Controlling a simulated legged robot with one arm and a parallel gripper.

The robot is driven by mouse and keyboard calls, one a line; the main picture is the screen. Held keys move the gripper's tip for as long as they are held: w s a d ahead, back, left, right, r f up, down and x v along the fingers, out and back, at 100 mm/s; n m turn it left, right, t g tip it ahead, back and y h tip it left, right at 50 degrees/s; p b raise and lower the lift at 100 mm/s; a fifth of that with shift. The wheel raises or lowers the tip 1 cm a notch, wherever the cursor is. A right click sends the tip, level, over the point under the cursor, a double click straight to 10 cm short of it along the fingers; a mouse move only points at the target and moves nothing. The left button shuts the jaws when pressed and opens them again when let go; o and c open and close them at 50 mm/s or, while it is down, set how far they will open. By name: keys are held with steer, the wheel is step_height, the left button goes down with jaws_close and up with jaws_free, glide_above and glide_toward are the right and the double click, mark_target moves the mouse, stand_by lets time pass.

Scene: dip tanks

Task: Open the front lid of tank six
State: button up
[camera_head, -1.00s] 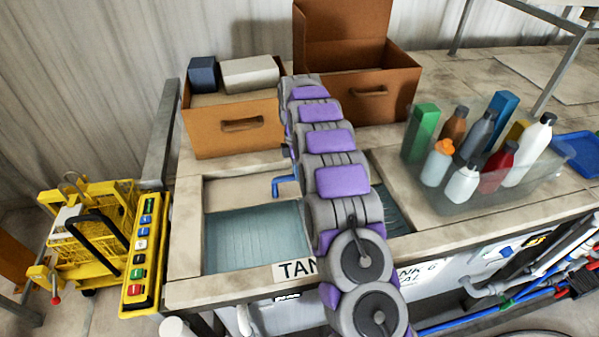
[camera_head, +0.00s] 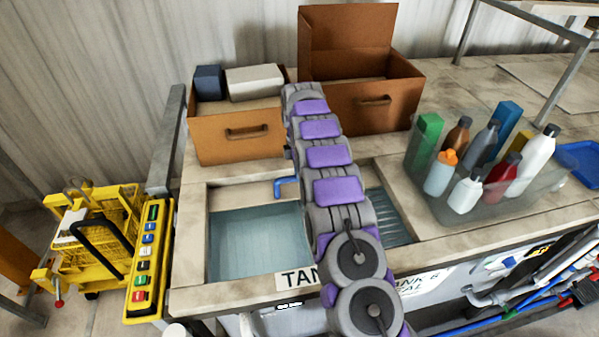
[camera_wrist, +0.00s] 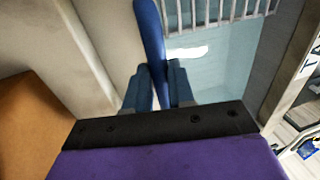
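In the wrist view, the two slim dark-blue fingertips of my gripper (camera_wrist: 160,82) stand either side of a blue bar (camera_wrist: 149,32). The bar runs up between them; I cannot tell whether they press on it. In the head view my purple and grey arm hides the gripper. A blue bent handle piece (camera_head: 285,187) sticks out left of the arm, over the tank edge. A front sign reading in part "NK 6" (camera_head: 420,282) is right of the arm. The left basin (camera_head: 255,245) shows pale blue water; a ribbed surface (camera_head: 388,215) shows right of the arm.
Two brown cartons (camera_head: 240,145) (camera_head: 372,105) stand behind the tanks, the right one with its lid up. A clear bin (camera_head: 500,200) of several bottles is on the right. A yellow cart (camera_head: 95,245) is at the left. Pipes (camera_head: 540,275) run along the right front.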

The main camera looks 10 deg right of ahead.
steer(key=o, duration=0.4)
step_height(320, 180, up, 12)
steer(key=w+p, duration=0.2)
steer(key=p, duration=1.1)
steer(key=shift+w+f, duration=0.15)
steer(key=shift+w, duration=0.1)
